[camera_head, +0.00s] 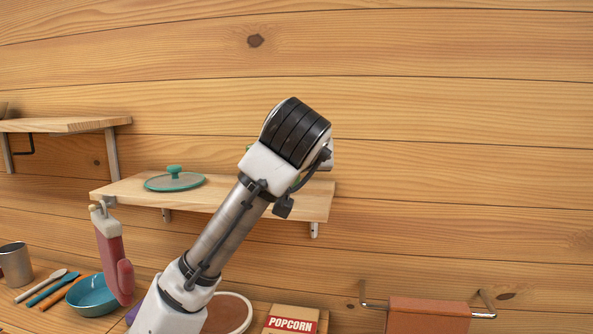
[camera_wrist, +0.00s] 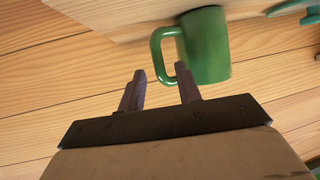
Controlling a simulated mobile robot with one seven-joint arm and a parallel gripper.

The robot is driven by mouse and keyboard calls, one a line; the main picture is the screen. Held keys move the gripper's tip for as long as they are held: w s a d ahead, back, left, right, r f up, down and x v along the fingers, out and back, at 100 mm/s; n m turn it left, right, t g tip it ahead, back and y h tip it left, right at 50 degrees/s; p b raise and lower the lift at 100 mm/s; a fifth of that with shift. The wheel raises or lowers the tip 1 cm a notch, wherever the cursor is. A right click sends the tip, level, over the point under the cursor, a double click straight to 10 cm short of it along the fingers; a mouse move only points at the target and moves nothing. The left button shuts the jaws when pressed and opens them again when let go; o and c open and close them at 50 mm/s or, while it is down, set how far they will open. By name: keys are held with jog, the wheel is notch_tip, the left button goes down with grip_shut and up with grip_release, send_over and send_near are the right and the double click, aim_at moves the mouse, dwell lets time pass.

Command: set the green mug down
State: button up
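The green mug (camera_wrist: 208,45) is in the upper middle of the wrist view, its handle on the left side. My gripper (camera_wrist: 162,76) shows below it with its two fingers apart. The gap between the fingertips lies at the handle's lower part, and the right fingertip is close to the mug's body. I cannot tell whether either finger touches it. The mug overlaps the edge of the wooden shelf (camera_wrist: 130,15) in this view; whether it rests on the shelf is unclear. In the head view my arm hides the gripper and nearly all of the mug.
The shelf (camera_head: 130,190) holds a glass lid with a teal knob (camera_head: 174,180) at its left. A red oven mitt (camera_head: 112,260) hangs at the shelf's left end. Below are a blue bowl (camera_head: 92,296), a metal cup (camera_head: 14,264) and a popcorn box (camera_head: 291,320).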

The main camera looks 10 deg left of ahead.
jog(key=b+v, duration=0.2)
jog(key=v, duration=0.7)
jog(key=shift+s, duration=0.1)
